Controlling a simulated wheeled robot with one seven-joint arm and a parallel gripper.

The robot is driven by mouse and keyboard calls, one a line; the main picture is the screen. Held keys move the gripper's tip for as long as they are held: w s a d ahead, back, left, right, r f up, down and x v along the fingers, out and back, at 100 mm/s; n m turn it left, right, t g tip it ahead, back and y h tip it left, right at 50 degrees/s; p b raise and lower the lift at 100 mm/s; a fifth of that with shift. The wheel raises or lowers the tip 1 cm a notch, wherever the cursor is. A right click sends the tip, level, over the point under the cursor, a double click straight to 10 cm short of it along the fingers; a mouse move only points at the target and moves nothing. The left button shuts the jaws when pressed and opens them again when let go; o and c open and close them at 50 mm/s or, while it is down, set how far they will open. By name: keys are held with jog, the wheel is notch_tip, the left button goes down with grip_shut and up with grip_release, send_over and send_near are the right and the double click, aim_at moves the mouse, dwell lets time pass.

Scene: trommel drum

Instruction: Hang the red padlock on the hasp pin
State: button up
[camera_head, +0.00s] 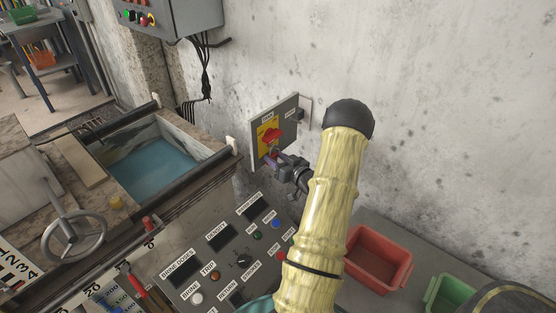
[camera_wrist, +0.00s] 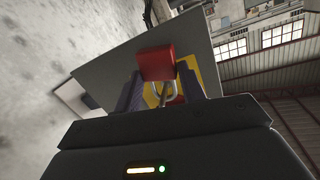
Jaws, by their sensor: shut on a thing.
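The red padlock (camera_wrist: 156,63) is between the two purple fingers of my gripper (camera_wrist: 163,92) in the wrist view. Its block-shaped body is toward the top of the picture, and its pale shackle shows below it, in front of the yellow plate (camera_wrist: 209,76). My gripper (camera_head: 279,158) is shut on the padlock, close to the grey wall panel (camera_head: 287,127) in the head view. A red rotary switch (camera_head: 270,134) sits on the panel's yellow plate, just above my fingers. I cannot make out the hasp pin clearly, nor tell whether the shackle is around it.
A control desk (camera_head: 212,262) with knobs and labels lies below the panel. A water-filled basin (camera_head: 152,159) is at left. A red bin (camera_head: 378,258) and a green bin (camera_head: 446,295) stand at lower right. A grey box with cables (camera_head: 172,17) hangs above left.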

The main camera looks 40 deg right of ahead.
dwell(0.4)
jog(key=o, duration=1.2)
jog(key=shift+c, duration=0.2)
jog(key=shift+s, duration=0.15)
jog(key=s+a+r+p, duration=0.1)
jog(key=s, duration=1.6)
jog(key=shift+a+r, duration=0.2)
jog(key=shift+r, duration=0.1)
jog(key=shift+w, duration=0.1)
